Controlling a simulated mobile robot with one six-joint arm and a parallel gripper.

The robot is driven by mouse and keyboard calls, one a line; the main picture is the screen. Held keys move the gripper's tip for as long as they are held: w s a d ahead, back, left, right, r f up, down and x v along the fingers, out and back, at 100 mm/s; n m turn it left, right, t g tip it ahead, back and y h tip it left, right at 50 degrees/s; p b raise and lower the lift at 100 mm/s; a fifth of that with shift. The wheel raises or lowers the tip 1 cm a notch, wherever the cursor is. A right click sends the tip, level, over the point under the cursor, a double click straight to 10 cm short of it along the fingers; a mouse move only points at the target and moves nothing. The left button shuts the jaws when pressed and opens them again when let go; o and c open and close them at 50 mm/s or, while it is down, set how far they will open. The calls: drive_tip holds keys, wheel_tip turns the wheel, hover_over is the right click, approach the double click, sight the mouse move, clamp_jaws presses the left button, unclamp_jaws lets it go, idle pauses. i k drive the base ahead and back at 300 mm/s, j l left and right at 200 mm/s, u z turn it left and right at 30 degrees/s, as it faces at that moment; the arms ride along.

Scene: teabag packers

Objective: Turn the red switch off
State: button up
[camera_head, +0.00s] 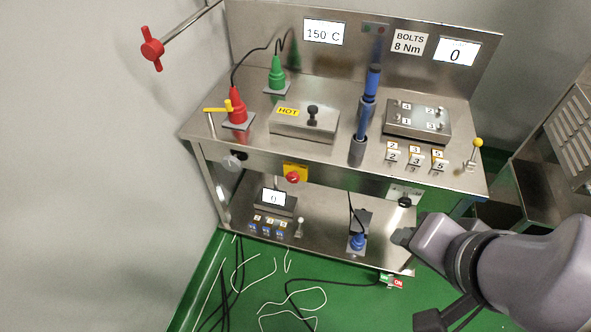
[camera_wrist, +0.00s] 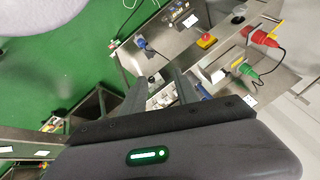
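A small red switch (camera_head: 398,283) marked ON, with a green part beside it, sits low at the right front of the bench, below the lower shelf's edge. My gripper (camera_head: 402,237) is above it in the head view, near the right end of the lower shelf, apart from the switch. In the wrist view my gripper (camera_wrist: 158,78) shows two dark fingers spread apart with nothing held between them.
The steel bench's lower shelf (camera_head: 320,222) holds a blue plug (camera_head: 357,241) and a small display box (camera_head: 275,200). A black knob (camera_head: 404,202) is just above my gripper. A red emergency button (camera_head: 292,177) is on the bench front. Cables lie on the green floor (camera_head: 345,310).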

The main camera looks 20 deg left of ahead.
sight(293, 177)
drive_tip(key=i+u, duration=0.65)
drive_tip(key=k, duration=0.1)
